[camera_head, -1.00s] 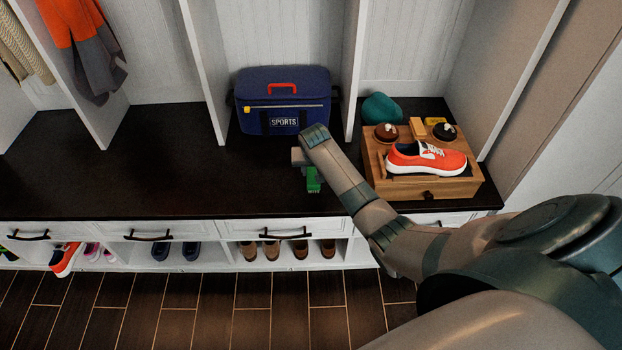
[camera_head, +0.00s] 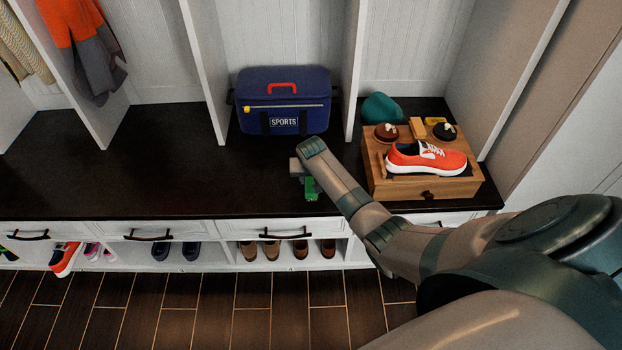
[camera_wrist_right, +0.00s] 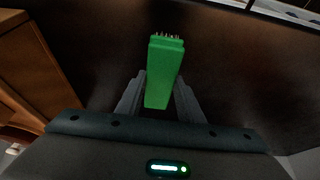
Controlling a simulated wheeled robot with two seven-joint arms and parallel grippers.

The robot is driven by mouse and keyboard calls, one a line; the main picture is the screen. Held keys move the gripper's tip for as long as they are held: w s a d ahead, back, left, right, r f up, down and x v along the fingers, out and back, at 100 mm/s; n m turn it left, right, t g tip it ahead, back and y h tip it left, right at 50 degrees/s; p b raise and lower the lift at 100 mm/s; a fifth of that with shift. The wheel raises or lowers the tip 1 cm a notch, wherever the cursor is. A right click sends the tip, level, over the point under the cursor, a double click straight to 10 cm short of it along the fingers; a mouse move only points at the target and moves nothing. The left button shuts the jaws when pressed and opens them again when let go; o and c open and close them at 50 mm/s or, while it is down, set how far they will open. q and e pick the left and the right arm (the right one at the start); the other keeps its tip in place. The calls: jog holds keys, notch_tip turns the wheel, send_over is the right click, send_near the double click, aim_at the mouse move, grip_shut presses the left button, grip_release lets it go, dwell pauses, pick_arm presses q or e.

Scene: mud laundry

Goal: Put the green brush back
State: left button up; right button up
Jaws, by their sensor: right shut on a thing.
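The green brush (camera_head: 311,189) is by my right gripper (camera_head: 305,180), above the dark bench top near its front edge. In the right wrist view the green brush (camera_wrist_right: 165,70) stands between the two grey fingers of my right gripper (camera_wrist_right: 160,98), its bristles at the far end. The fingers are shut on it. My right wrist hides part of the brush in the head view. My left gripper is not in view.
A wooden shoe-care box (camera_head: 425,188) with an orange shoe (camera_head: 428,159) and several care items stands to the right. A blue sports bag (camera_head: 285,101) sits behind. A white divider (camera_head: 354,70) rises between them. The bench's left part (camera_head: 150,170) is clear.

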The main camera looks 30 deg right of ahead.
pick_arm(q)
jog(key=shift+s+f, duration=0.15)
pick_arm(e)
jog(key=shift+f, duration=0.2)
jog(key=o, duration=1)
jog(key=shift+c, duration=0.2)
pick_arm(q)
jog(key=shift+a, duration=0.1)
pick_arm(e)
jog(key=shift+r, duration=0.1)
jog(key=shift+r, duration=0.3)
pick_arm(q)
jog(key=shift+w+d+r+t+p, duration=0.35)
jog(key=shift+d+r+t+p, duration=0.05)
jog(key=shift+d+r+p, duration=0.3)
pick_arm(e)
jog(key=v, duration=1.1)
jog(key=shift+s+r, duration=0.15)
jog(key=shift+r, duration=0.1)
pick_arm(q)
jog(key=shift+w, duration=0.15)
pick_arm(e)
jog(key=shift+a, duration=0.1)
